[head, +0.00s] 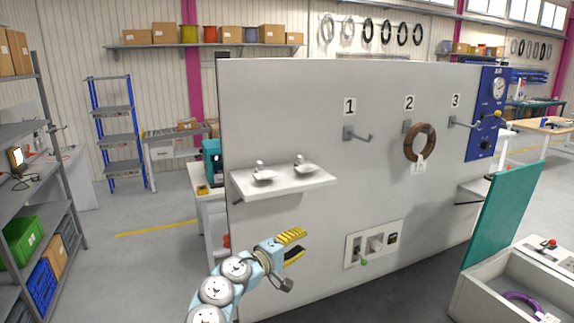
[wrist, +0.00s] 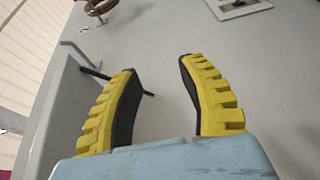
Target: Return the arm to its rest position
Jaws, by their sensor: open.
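My gripper (head: 294,246) is in front of the grey panel (head: 370,195), below the white shelf and left of the socket plate. A brown cable coil (head: 407,151) with a white tag hangs on the hook under number 2, well away from my gripper. A coil also shows at the top left of the wrist view (wrist: 100,8).
The white shelf (head: 285,184) with two small metal pieces juts out above my gripper. Hooks 1 (head: 357,135) and 3 (head: 462,122) are empty. The socket plate (head: 373,243) is to the right. An open case (head: 525,285) holding a purple cable stands at lower right.

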